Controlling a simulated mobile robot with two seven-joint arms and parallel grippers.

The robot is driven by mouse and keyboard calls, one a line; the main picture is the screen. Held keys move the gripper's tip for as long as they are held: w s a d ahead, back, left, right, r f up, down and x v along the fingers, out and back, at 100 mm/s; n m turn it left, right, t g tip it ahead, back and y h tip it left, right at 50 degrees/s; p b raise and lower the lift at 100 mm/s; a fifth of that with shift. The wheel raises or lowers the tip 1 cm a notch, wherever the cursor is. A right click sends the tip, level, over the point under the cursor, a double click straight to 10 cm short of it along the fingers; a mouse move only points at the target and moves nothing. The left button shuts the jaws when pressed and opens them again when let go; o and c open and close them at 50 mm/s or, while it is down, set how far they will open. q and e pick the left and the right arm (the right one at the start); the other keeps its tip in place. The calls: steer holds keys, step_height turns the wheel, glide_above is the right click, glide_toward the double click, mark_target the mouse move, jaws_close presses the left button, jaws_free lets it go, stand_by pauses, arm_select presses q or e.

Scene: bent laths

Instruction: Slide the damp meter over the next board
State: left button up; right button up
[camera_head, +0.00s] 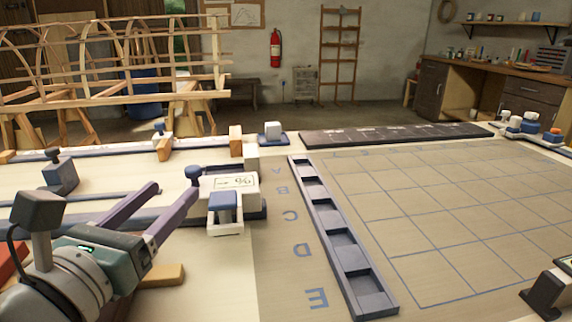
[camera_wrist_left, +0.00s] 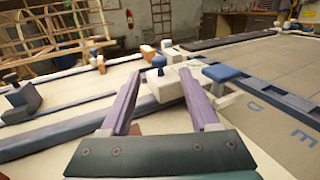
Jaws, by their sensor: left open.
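A white box with a "%" label (camera_head: 232,183), which looks like the damp meter, sits at the seam between the pale table and the tan panel. A round blue knob (camera_head: 195,175) stands at its left end, and a white piece with a blue block (camera_head: 223,208) adjoins its near side. The box also shows in the left wrist view (camera_wrist_left: 170,86). My left gripper (camera_head: 176,191) is open, its purple fingers pointing at the box. In the left wrist view the blue knob (camera_wrist_left: 158,64) appears between the fingertips; contact cannot be told. My right gripper is not visible.
A dark compartment tray (camera_head: 345,245) lies right of letters A to E, beside a gridded panel (camera_head: 430,205). A blue-grey clamp-like block (camera_head: 60,176) stands on a rail at left. A dark strip (camera_head: 395,135) runs along the back. A dark-and-white object (camera_head: 545,292) is cut off at lower right.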

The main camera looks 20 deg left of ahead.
mark_target(188, 174)
arm_select(q)
steer(key=w, duration=0.2)
steer(key=w+a, duration=0.1)
steer(key=w, duration=0.4)
steer(key=shift+w+a+r, duration=0.1)
steer(key=shift+w+a, duration=0.05)
steer(key=shift+w, duration=0.25)
steer(key=shift+c, duration=0.2)
jaws_close()
stand_by(0.7)
